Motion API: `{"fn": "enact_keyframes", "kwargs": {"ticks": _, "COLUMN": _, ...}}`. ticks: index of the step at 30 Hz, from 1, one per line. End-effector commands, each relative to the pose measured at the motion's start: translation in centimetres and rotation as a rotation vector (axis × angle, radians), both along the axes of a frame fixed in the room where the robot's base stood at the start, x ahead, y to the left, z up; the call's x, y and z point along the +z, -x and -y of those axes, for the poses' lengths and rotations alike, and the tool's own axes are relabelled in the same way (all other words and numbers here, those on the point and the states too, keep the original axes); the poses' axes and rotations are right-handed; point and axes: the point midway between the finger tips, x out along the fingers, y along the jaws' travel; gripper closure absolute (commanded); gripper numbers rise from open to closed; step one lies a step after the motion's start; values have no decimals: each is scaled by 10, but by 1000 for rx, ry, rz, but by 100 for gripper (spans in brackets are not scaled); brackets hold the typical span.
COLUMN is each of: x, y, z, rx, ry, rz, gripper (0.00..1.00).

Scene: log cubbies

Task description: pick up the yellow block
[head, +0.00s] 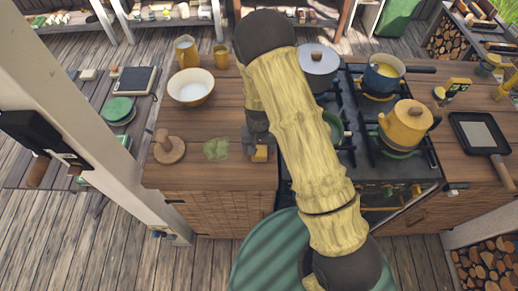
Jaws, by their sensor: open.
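A small yellow block (261,154) sits on the wooden counter near its front edge, just left of the stove. My gripper (258,146) is directly over the block, low to the counter, at the end of my yellow arm. The arm and gripper hide part of the block's surroundings. The fingers look dark and small. The jaws are open, and I cannot tell whether they are around the block or just above it.
A green patch (216,149) and a wooden round press-like object (168,148) lie left of the block. A cream bowl (191,87) and yellow cups stand behind. On the stove right of my arm are a lidded pot (318,66), a blue pot (382,75) and a yellow kettle (406,124).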

Motion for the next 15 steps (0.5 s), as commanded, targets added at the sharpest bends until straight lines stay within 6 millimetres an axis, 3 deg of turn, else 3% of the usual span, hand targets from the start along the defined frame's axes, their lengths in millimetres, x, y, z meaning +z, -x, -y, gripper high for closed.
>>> {"fn": "enact_keyframes", "kwargs": {"ticks": 13, "x": 0, "y": 0, "z": 0, "rx": 0, "ry": 0, "rz": 0, "gripper": 25}}
{"fn": "enact_keyframes", "kwargs": {"ticks": 15, "x": 0, "y": 0, "z": 0, "rx": 0, "ry": 0, "rz": 0, "gripper": 38}}
